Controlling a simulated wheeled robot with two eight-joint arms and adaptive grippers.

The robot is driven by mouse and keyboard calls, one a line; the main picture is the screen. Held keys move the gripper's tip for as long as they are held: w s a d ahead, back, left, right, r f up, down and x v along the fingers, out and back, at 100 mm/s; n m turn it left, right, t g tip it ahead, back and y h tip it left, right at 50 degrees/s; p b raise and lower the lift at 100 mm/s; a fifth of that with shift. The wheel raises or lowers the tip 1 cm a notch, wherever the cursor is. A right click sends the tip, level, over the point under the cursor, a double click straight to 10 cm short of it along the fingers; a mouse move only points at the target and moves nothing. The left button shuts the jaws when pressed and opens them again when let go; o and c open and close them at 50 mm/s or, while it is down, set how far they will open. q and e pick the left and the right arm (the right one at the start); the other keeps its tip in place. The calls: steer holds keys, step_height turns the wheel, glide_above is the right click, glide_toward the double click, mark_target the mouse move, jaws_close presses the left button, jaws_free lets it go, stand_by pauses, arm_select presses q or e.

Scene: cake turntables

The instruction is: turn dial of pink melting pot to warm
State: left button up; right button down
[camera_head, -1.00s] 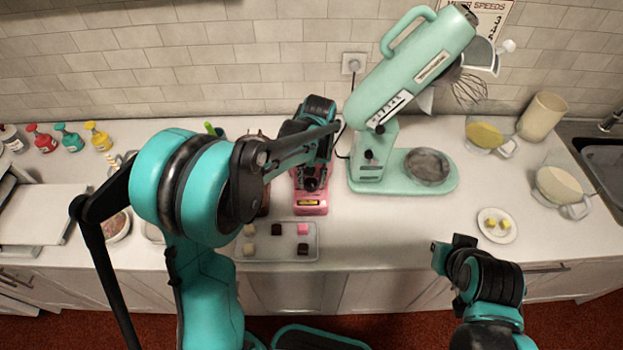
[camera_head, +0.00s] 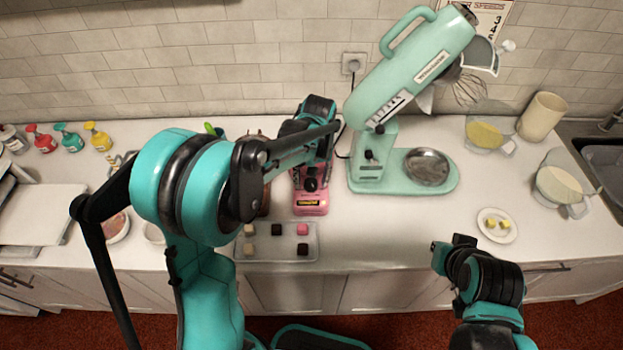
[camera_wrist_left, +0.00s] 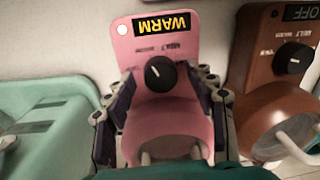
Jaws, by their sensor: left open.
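The pink melting pot (camera_head: 311,208) stands on the counter, below my left gripper (camera_head: 311,178) in the head view. In the left wrist view, the pink pot (camera_wrist_left: 165,125) has a display (camera_wrist_left: 161,23) reading WARM. Its round black dial (camera_wrist_left: 159,74) carries a short light pointer mark. My left gripper (camera_wrist_left: 160,78) is open, with a finger on each side of the dial and a visible gap to it. The left arm hides part of the pot in the head view. My right gripper (camera_head: 455,245) is over the counter's front edge, away from the pot; its jaws are unclear.
A brown melting pot (camera_wrist_left: 275,85) showing OFF stands beside the pink one. A mint stand mixer (camera_head: 400,180) is close on the other side. A tray (camera_head: 275,255) of small sweets lies in front. A small plate (camera_head: 488,235) sits near the right gripper.

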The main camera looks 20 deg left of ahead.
mark_target(313, 184)
arm_select(q)
step_height(313, 184, up, 12)
steer(key=shift+w+d, duration=0.15)
steer(key=shift+d, duration=0.2)
stand_by(0.5)
steer(key=s+a+f+m+t+b, duration=0.1)
steer(key=s+f+m+t+b, duration=0.1)
steer(key=s, duration=0.6)
steer(key=s+a+f+m+t+b, duration=0.2)
steer(key=s+f+t, duration=0.3)
steer(key=s, duration=0.4)
steer(key=shift+s+a+f+h+b, duration=0.3)
steer(key=shift+h+b, duration=0.1)
steer(key=shift+b, duration=0.1)
